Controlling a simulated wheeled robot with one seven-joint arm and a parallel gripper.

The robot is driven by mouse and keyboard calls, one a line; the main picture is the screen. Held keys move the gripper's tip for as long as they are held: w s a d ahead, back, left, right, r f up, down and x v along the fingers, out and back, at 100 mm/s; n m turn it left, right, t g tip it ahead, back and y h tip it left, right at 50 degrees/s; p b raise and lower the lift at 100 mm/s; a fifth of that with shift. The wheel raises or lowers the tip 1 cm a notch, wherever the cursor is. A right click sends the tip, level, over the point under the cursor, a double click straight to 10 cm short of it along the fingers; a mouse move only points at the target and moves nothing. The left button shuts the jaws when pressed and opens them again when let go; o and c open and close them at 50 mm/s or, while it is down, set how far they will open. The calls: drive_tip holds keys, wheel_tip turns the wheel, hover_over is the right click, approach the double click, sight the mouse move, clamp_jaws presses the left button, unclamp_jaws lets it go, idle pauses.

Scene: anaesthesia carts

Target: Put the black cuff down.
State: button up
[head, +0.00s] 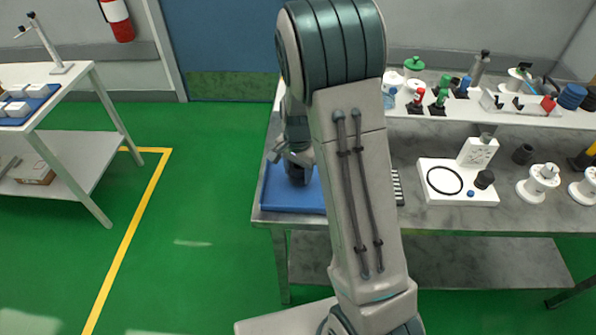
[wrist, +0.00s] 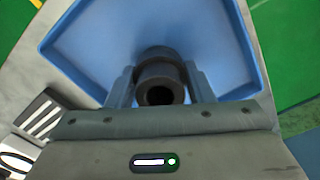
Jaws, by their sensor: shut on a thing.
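The black cuff (wrist: 160,84) is a dark hollow cylinder between the two fingers of my gripper (wrist: 160,88) in the wrist view. My gripper is shut on it. Behind and around the cuff is a blue tray (wrist: 85,42) with a raised rim. In the head view my gripper (head: 297,160) is over the blue tray (head: 290,198) at the left end of the grey table, and the dark cuff (head: 298,174) shows below the fingers. I cannot tell whether the cuff touches the tray floor. My arm hides the tray's right part in the head view.
A white fixture (head: 455,190) with a black ring stands right on the table (head: 415,219). White spools (head: 538,184) and a small black cylinder (head: 522,154) are further right. A shelf (head: 450,108) behind holds bottles and small parts. The tray floor around the cuff looks empty.

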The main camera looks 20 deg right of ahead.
drive_tip(key=shift+f, duration=0.45)
drive_tip(key=shift+f, duration=0.1)
drive_tip(key=o, duration=1)
wheel_tip(320, 180, up, 12)
drive_tip(key=s+r+n+t, duration=0.1)
drive_tip(key=s+r+n, duration=0.2)
drive_tip(key=s, duration=0.7)
drive_tip(key=s+r+n+t, duration=0.2)
drive_tip(key=s+r+n, duration=0.2)
drive_tip(key=s, duration=0.7)
drive_tip(key=n, duration=0.2)
drive_tip(key=shift+s+n+b, duration=0.25)
drive_tip(key=shift+n+b, duration=0.05)
drive_tip(key=shift+n, duration=0.1)
